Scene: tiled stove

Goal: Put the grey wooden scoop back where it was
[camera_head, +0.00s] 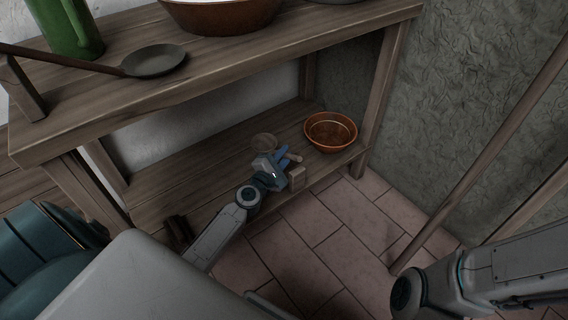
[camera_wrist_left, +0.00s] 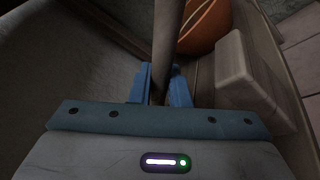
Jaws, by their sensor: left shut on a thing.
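My left gripper (camera_head: 283,158) reaches in over the lower shelf with its blue fingers shut on a slim grey-brown handle. In the left wrist view the handle (camera_wrist_left: 167,42) runs up between the blue fingers (camera_wrist_left: 160,88) and out of the top of the picture. My right gripper is out of view.
An orange-brown bowl (camera_head: 331,131) stands on the lower shelf (camera_head: 160,184) right of the gripper. A pale wooden block (camera_wrist_left: 240,72) is close by the fingers. The upper shelf (camera_head: 215,66) overhangs behind, bearing a dark ladle (camera_head: 155,61) and a green jug (camera_head: 66,27).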

